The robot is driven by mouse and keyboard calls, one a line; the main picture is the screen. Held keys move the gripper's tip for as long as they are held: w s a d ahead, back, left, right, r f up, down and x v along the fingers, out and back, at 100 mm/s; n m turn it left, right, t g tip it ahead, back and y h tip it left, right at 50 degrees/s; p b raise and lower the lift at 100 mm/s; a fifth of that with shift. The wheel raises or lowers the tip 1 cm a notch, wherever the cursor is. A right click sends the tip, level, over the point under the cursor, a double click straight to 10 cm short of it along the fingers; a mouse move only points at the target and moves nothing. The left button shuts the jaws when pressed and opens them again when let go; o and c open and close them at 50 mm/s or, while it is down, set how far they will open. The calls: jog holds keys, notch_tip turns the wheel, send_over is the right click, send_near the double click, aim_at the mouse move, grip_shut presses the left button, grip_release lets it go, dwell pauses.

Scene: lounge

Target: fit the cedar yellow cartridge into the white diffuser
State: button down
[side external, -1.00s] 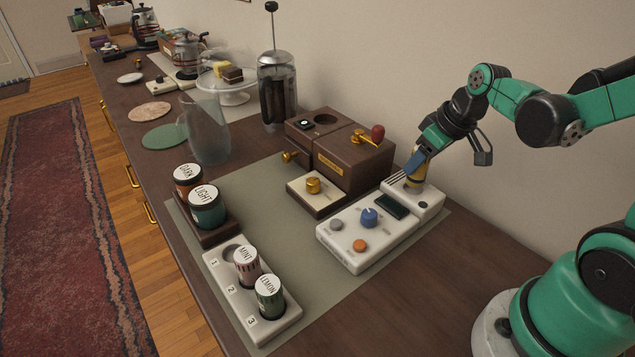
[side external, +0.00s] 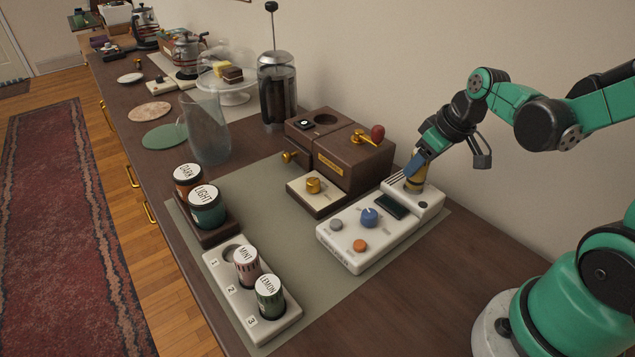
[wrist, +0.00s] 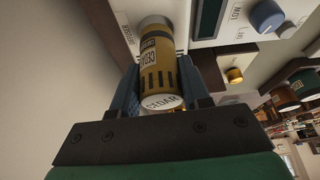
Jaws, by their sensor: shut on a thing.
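The yellow cedar cartridge (wrist: 158,75) is between the fingers of my gripper (wrist: 163,95) in the wrist view, its white cap labelled CEDAR facing the camera. In the side external view my gripper (side external: 415,171) is shut on the cartridge (side external: 415,180) at the back right end of the white diffuser (side external: 355,258). The cartridge's lower end meets the diffuser's raised end block; how deep it sits in the opening there is hidden. The diffuser carries a dark display, a blue knob, an orange button and a grey button.
A white rack (side external: 276,331) at the front holds the mint (side external: 247,267) and lemon (side external: 270,297) cartridges, with slot 1 empty. A brown grinder box (side external: 354,160) stands left of the diffuser. Dark and light jars (side external: 207,208) stand at the mat's left. The counter right of the mat is clear.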

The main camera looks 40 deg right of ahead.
jog(key=shift+f, duration=0.95)
jog(key=shift+c, duration=1.7)
grip_release()
jog(key=v, duration=0.7)
jog(key=shift+r, duration=0.3)
jog(key=shift+s, duration=0.1)
jog(key=w+a+t, duration=0.1)
jog(key=a+t, duration=0.1)
jog(key=a, duration=0.7)
jog(key=shift+a+r+m+t, duration=0.3)
jog(key=shift+r, duration=0.15)
